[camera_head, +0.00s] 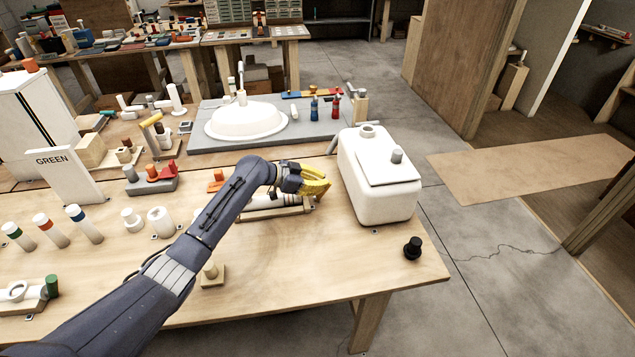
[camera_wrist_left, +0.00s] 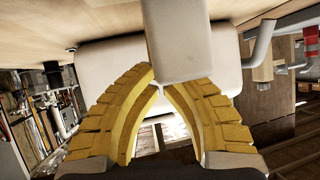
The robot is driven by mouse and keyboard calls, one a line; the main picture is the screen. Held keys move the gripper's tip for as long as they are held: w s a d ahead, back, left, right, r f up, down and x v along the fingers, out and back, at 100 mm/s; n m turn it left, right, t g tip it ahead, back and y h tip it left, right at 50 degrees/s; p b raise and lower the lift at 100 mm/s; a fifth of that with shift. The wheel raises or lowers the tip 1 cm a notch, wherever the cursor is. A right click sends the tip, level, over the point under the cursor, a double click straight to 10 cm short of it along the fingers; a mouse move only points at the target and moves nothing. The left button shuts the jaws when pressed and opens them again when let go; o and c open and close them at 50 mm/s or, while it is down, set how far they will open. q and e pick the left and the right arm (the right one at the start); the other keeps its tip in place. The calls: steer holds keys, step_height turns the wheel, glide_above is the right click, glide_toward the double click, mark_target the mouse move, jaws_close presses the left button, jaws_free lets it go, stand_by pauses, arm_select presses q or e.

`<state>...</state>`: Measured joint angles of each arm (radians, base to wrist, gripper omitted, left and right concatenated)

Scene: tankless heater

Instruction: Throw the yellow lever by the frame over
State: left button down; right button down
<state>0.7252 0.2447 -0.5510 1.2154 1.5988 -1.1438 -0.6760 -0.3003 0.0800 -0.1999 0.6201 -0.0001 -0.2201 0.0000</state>
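A yellow lever (camera_head: 151,120) slants up from a wooden stand on the left part of the workbench, next to a small wooden block. My left gripper (camera_head: 326,187) is well to the right of it, low over the bench beside the white tank. Its yellow ribbed fingers also show in the left wrist view (camera_wrist_left: 160,84). They bow inward and their tips are close together. A pale block (camera_wrist_left: 186,38) overlaps the right fingertip there, so I cannot tell whether anything is pinched. My right gripper is out of view.
A white tank (camera_head: 382,178) stands close right of my left gripper. A wooden base with a banded white cylinder lies under it. A white basin (camera_head: 245,120) on a grey board (camera_head: 205,142) is behind. A black knob (camera_head: 413,248) is near the right edge. The front middle bench is mostly clear.

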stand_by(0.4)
arm_select(q)
steer(key=shift+d+y, duration=0.2)
steer(key=shift+y, duration=0.2)
steer(key=shift+w+d+f+g+y, duration=0.1)
steer(key=shift+w+d+g+y, duration=0.1)
steer(key=shift+d+g+y, duration=0.45)
steer(key=shift+w+d+f+m+y, duration=0.15)
steer(key=shift+d+y, duration=0.1)
steer(key=shift+y, duration=0.3)
steer(key=shift+s+d+f+m+y, duration=0.15)
steer(key=shift+d+y, duration=0.1)
steer(key=shift+y, duration=0.25)
steer(key=y, duration=0.1)
steer(key=d+f+y, duration=0.1)
steer(key=shift+w+d+g+y, duration=0.3)
steer(key=shift+g+y, duration=0.05)
steer(key=shift+y, duration=0.05)
steer(key=shift+f, duration=0.2)
steer(key=shift+w+d+f, duration=0.1)
steer(key=shift+d+f, duration=0.4)
steer(key=shift+f, duration=0.2)
